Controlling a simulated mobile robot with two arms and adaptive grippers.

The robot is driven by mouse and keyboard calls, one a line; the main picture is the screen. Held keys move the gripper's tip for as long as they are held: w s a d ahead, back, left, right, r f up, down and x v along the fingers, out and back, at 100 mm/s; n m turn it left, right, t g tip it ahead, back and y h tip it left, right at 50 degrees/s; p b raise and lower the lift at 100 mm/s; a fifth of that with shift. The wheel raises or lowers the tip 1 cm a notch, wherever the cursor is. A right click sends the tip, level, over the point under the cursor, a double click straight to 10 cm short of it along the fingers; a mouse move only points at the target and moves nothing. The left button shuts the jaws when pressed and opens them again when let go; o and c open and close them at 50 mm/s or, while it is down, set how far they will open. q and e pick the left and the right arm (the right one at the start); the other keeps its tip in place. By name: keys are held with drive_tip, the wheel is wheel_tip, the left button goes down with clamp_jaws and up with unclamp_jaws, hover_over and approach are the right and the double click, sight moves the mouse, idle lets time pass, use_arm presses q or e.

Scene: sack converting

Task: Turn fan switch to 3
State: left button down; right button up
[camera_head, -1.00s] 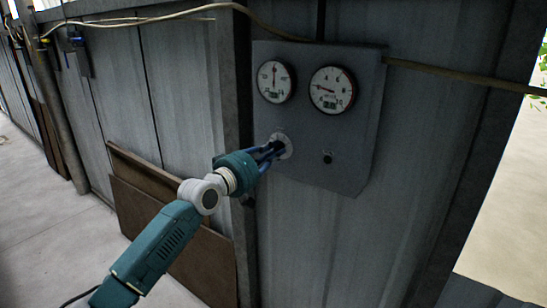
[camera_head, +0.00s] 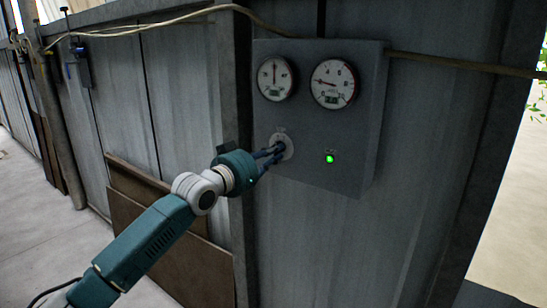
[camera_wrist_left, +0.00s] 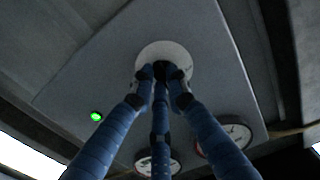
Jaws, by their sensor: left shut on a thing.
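The fan switch (camera_head: 288,147) is a dark knob on a round pale dial on the grey control panel (camera_head: 357,150). My left gripper (camera_head: 277,150) reaches it from the lower left and is shut on the knob. In the left wrist view, the three blue fingers close around the dark knob in front of the pale dial (camera_wrist_left: 178,50). The fingers hide most of the knob, and its pointer and dial numbers cannot be read. A small lamp (camera_head: 330,159) right of the switch is lit green; it also shows in the left wrist view (camera_wrist_left: 96,116). My right gripper is not in view.
Two round white gauges, a left one (camera_head: 275,79) and a right one (camera_head: 333,84), sit above the switch. A cable (camera_head: 450,65) runs along the wall over the panel. Brown boards (camera_head: 180,245) lean against the wall behind my left arm.

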use_arm(q)
drive_tip(key=shift+w+a+f+m+p, duration=0.1)
drive_tip(key=shift+m+p, duration=0.9)
drive_tip(key=shift+m, duration=1.65)
drive_tip(key=shift+w+a+m+p, duration=0.1)
drive_tip(key=shift+m+p, duration=0.9)
drive_tip(key=shift+m, duration=1.95)
drive_tip(key=c, duration=1.7)
unclamp_jaws()
drive_tip(key=shift+s+a, duration=0.1)
